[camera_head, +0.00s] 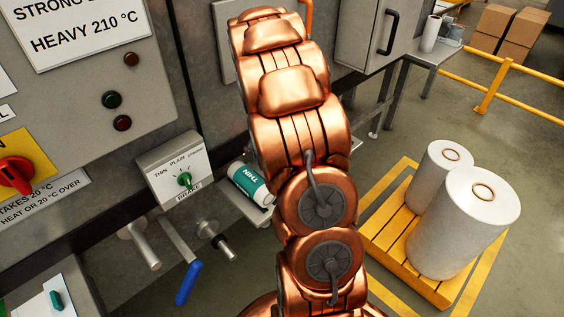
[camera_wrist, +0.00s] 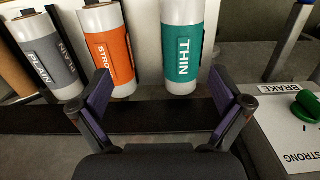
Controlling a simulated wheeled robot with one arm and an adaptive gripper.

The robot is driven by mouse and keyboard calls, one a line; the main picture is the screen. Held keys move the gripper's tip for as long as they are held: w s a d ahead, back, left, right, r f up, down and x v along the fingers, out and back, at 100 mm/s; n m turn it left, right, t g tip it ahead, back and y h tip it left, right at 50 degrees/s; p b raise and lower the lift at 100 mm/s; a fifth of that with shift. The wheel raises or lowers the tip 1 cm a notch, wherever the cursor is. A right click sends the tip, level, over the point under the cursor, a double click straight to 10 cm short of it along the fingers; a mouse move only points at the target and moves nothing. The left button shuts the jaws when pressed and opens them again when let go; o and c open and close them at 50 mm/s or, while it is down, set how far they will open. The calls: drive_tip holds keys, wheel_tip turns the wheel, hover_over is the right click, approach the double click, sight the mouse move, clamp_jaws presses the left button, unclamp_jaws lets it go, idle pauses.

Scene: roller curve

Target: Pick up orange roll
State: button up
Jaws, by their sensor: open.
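The orange roll (camera_wrist: 110,50), lettered "STRO…", stands upright in the wrist view, left of centre, with white ends. Its label is partly hidden by my left finger. My gripper (camera_wrist: 160,76) is open and empty in front of the rolls. I cannot tell any contact. In the head view my copper arm fills the middle; the gripper and orange roll are not visible there, but the teal roll (camera_head: 250,182) is.
A grey "PLAIN" roll (camera_wrist: 52,65) stands left of the orange one. A brake selector box (camera_head: 176,168) and a blue-handled lever (camera_head: 187,283) are left of my arm. Large white rolls (camera_head: 455,235) stand on a yellow pallet (camera_head: 393,228) at right.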

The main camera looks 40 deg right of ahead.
drive_tip(key=shift+t, duration=0.3)
drive_tip(key=d+f, duration=0.2)
drive_tip(key=d, duration=0.1)
drive_tip(key=w+d+f, duration=0.1)
drive_tip(key=d+f, duration=0.2)
drive_tip(key=d, duration=0.1)
drive_tip(key=w+d+f, duration=0.1)
drive_tip(key=d+f, duration=0.1)
drive_tip(key=d, duration=0.1)
drive_tip(key=shift+d+f+p, duration=0.2)
drive_tip(key=shift+f+p, duration=0.15)
drive_tip(key=shift+f, duration=0.05)
drive_tip(key=shift+w+a+f+p, duration=0.1)
drive_tip(key=shift+f+p, duration=0.8)
drive_tip(key=shift+f, duration=1)
drive_tip(key=shift+w+a+f+p, duration=0.1)
drive_tip(key=shift+f+p, duration=0.75)
drive_tip(key=shift+f, duration=1.05)
drive_tip(key=shift+d, duration=0.1)
drive_tip(key=shift+c, duration=0.3)
drive_tip(key=c, duration=1.5)
